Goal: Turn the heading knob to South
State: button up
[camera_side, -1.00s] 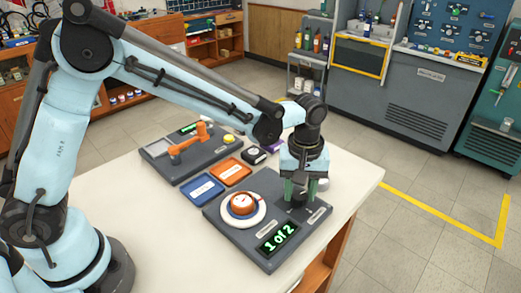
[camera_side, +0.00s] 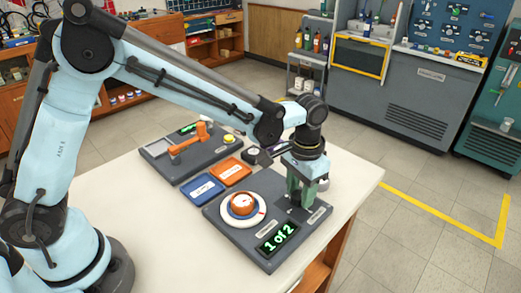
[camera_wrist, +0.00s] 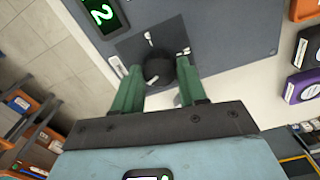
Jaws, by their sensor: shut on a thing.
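A dark round knob (camera_wrist: 157,73) sits on a square dark plate (camera_wrist: 128,47) with small white labels around it, on the grey panel (camera_wrist: 222,22). My gripper (camera_wrist: 160,68) has its green fingers either side of the knob and is shut on it. In the side view, my gripper (camera_side: 297,200) points down at the right part of the panel (camera_side: 225,228) and hides most of the knob there. I cannot read the labels or tell which heading the knob points to.
Blue (camera_side: 203,189) and orange (camera_side: 230,171) trays and a second panel (camera_side: 181,165) with an orange lever lie behind.

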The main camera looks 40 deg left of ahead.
aim_at(300, 194)
jog(key=shift+m, duration=1.9)
jog(key=o, duration=1.1)
jog(key=shift+c, duration=0.2)
jog(key=shift+r, duration=0.15)
notch_tip(300, 194, up, 12)
jog(key=s+a+f+n+t, duration=0.1)
jog(key=s+a+n+t, duration=0.5)
jog(key=s+a, duration=0.6)
jog(key=a+t, duration=0.1)
jog(key=a, duration=0.2)
jog(key=shift+s+a+f, duration=0.25)
jog(key=shift+s+f, duration=0.15)
